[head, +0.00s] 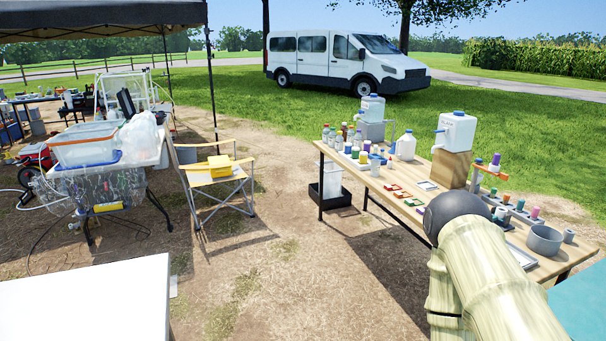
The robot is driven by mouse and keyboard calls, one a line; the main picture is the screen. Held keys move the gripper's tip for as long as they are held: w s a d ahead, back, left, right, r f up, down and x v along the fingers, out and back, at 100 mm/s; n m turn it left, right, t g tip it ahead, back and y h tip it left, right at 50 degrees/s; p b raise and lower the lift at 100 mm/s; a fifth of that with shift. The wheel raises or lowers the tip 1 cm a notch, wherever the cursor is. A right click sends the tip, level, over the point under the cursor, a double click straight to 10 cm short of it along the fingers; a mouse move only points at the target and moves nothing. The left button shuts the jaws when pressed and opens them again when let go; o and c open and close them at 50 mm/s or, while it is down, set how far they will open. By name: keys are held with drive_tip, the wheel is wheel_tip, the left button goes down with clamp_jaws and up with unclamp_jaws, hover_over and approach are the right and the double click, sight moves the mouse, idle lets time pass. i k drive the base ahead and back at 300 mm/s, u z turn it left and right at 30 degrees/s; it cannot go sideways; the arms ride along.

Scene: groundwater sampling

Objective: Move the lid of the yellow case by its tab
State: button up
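A small yellow case (219,163) rests on the seat of a folding chair (226,180), left of the middle in the head view. It is far off and small, so I cannot make out its tab or tell for sure whether its lid is open or shut. My arm reaches up at the lower right, in front of the right-hand table, well away from the case. My gripper is not in view.
A wooden table (405,205) with bottles, jugs and a grey pot (545,239) stands right. A left table holds clear bins (85,150). A white surface (85,300) fills the lower left. Bare ground between the chair and right table is clear.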

sight(212, 160)
drive_tip(key=z, duration=0.15)
drive_tip(key=i, duration=3.75)
drive_tip(key=u, duration=0.55)
drive_tip(key=i, duration=1.7)
drive_tip(key=u, duration=0.65)
drive_tip(key=i, duration=1.15)
drive_tip(key=u, duration=0.25)
drive_tip(key=k, duration=0.45)
drive_tip(key=z, duration=0.45)
drive_tip(key=i, duration=0.9)
drive_tip(key=u, duration=0.55)
